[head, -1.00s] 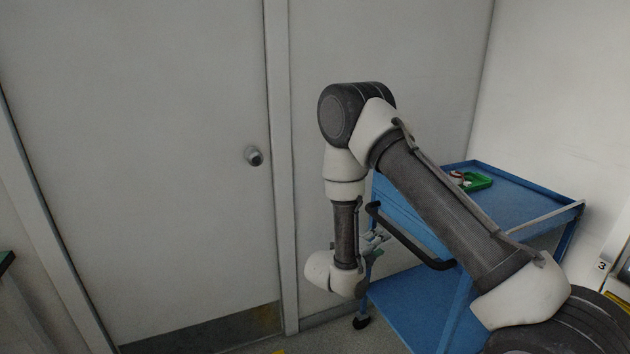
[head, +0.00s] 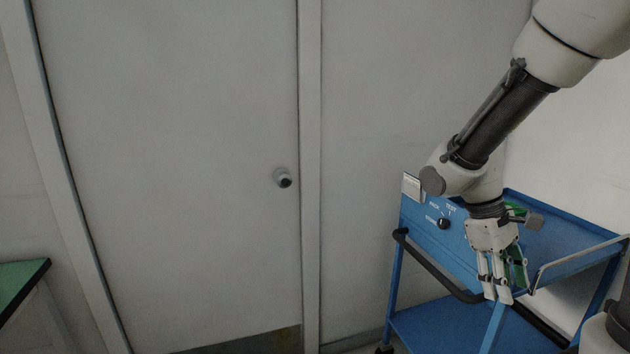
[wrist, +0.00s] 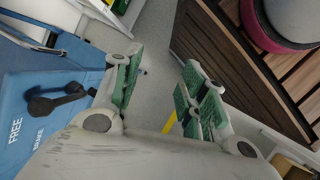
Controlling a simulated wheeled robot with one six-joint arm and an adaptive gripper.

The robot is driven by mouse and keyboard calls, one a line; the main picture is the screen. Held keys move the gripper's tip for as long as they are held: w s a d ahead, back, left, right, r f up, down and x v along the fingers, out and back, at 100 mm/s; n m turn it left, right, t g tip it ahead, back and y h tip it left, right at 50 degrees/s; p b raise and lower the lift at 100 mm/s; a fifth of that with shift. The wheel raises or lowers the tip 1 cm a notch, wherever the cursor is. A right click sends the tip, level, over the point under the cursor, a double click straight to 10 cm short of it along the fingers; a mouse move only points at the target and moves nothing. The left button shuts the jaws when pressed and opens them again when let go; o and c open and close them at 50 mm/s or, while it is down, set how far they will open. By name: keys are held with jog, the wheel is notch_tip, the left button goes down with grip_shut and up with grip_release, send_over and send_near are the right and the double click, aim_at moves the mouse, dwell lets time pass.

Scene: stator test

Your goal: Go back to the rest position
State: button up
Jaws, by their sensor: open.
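My gripper (head: 497,290) points down in front of the near edge of the blue cart (head: 425,325) in the head view. Nothing is held. A blue panel (wrist: 20,85) with a black knob (wrist: 55,100) and the word FREE lies left of the fingers. A knob (head: 443,224) also shows on the cart's panel in the head view. My wrist and gripper hide part of the cart's top.
A closed grey door (head: 170,170) with a round handle (head: 283,178) fills the left. A green-topped table (head: 20,285) stands at lower left. The cart has a black push handle (head: 440,275). In the wrist view, a brown slatted surface (wrist: 235,60) is at right.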

jog(key=s+r+m+t+y, duration=0.4)
jog(key=s+r+m+t, duration=0.1)
jog(key=r, duration=0.7)
jog(key=shift+s+d+r+m+t, duration=0.35)
jog(key=shift+s+t, duration=0.5)
jog(key=shift+t, duration=0.35)
